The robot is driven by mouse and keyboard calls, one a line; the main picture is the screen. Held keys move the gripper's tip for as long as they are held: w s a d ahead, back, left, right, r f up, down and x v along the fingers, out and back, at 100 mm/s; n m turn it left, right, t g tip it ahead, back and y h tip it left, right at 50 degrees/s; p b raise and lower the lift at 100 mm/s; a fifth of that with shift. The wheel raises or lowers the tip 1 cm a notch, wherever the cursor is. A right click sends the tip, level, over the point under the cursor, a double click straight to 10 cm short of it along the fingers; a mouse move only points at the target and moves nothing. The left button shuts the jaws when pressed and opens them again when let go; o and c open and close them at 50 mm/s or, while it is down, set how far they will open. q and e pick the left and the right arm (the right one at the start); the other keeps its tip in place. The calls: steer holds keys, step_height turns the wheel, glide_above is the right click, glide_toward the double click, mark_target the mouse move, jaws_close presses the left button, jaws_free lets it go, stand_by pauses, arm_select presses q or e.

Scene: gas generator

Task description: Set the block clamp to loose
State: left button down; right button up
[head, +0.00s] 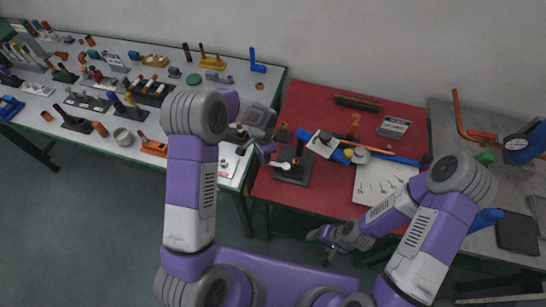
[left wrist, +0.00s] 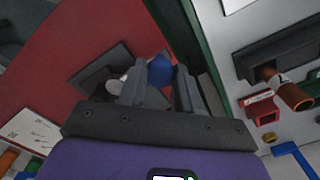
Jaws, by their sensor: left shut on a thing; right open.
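A dark square base with an upright post, which looks like the block clamp (head: 293,170), stands at the left front of the red table top. A pale lever-like part sticks out at its left side. In the left wrist view its dark plate (left wrist: 105,68) lies beyond the fingers. My left gripper (head: 262,150) is just left of the post, pointing down. In the left wrist view my left gripper (left wrist: 155,92) is shut on a blue rounded knob (left wrist: 160,70). The fingers hide how the knob joins the clamp. My right gripper (head: 328,244) is open and empty in front of the red table.
A long blue tool with white and yellow parts (head: 330,147) lies right of the clamp. A white dial sheet (head: 383,185) and a labelled box (head: 393,127) are on the red table top (head: 300,100). A white bench (head: 100,55) full of small parts stands at left.

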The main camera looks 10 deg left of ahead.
arm_select(q)
steer(key=shift+w+m, duration=0.25)
steer(key=shift+m, duration=0.05)
stand_by(0.4)
steer(key=c, duration=0.8)
jaws_free()
step_height(320, 180, up, 8)
steer(key=shift+f, duration=0.15)
